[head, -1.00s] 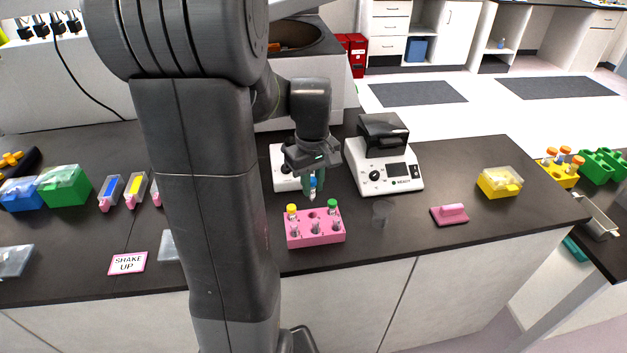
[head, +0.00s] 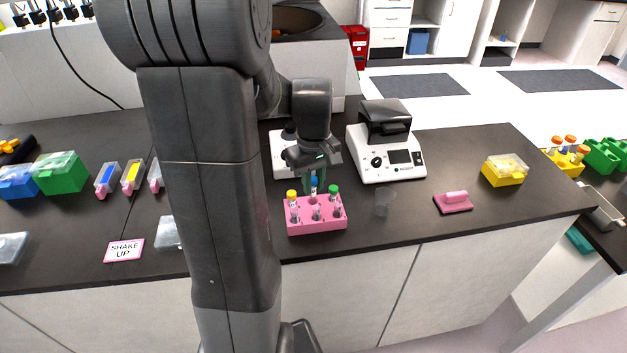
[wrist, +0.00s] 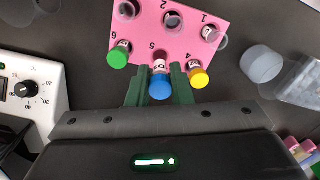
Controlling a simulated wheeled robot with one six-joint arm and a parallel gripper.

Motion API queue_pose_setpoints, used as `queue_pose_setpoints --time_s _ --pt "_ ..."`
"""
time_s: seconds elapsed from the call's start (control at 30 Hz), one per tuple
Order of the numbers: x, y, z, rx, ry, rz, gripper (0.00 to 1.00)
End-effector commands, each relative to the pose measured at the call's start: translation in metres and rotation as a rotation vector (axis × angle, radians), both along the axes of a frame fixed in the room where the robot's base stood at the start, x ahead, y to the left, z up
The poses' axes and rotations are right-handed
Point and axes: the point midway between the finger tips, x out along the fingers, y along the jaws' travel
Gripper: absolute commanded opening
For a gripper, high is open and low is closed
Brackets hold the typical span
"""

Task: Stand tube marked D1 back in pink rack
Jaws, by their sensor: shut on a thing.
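The pink rack (head: 318,226) stands on the dark bench and also shows in the wrist view (wrist: 190,48), with printed numbers by its holes. My gripper (head: 314,186) is over its back row, its green fingers (wrist: 160,91) shut on a blue-capped tube (wrist: 161,87). This tube (head: 314,181) is upright at the middle position marked 5, between a green-capped tube (wrist: 118,58) by 6 and a yellow-capped tube (wrist: 198,78) by 4.
A white device with a display (head: 388,163) stands behind right of the rack. A yellow box (head: 504,170) stands near the bench's right end.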

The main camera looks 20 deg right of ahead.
Motion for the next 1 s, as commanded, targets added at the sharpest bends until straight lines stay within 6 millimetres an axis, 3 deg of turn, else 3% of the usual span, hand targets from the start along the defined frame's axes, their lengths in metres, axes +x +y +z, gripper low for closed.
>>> queue_pose_setpoints --time_s 1.0 --pt "0.000 0.000 -0.016 0.000 0.000 0.000 0.00"
